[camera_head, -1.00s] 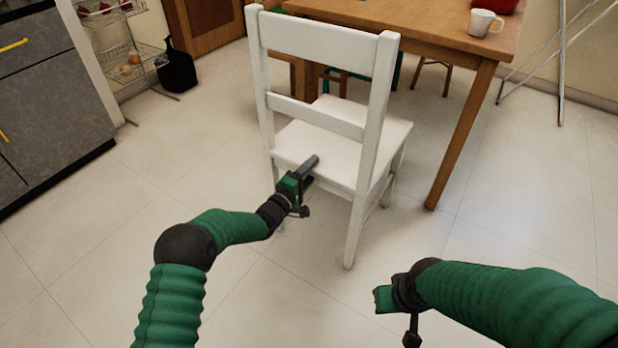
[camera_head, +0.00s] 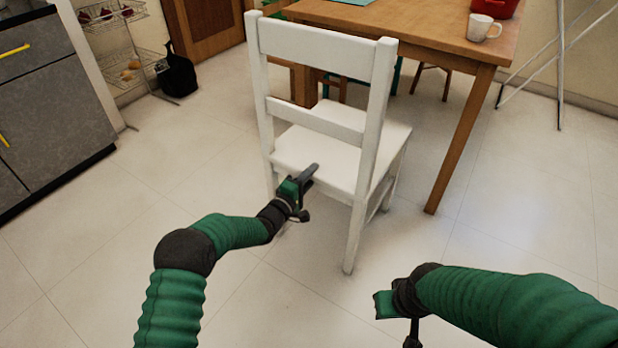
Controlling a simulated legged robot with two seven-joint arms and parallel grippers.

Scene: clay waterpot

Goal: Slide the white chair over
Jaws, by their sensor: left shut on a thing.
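The white chair (camera_head: 345,148) stands upright in the middle of the view, its slatted back toward me. My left gripper (camera_head: 309,178) is at the rear edge of its seat, below the lower back slat, and is shut on that edge. The exact contact is hard to see. My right gripper (camera_head: 384,304) is low at the right, apart from the chair, in front of and to the right of its near right leg. Its fingers are mostly hidden, so I cannot tell whether it is open.
A wooden table (camera_head: 420,28) stands just behind the chair, with a white mug (camera_head: 484,27) and a red container (camera_head: 492,6) on it. Its near leg (camera_head: 461,138) is right of the chair. A grey cabinet (camera_head: 55,100) is at left. Floor between cabinet and chair is clear.

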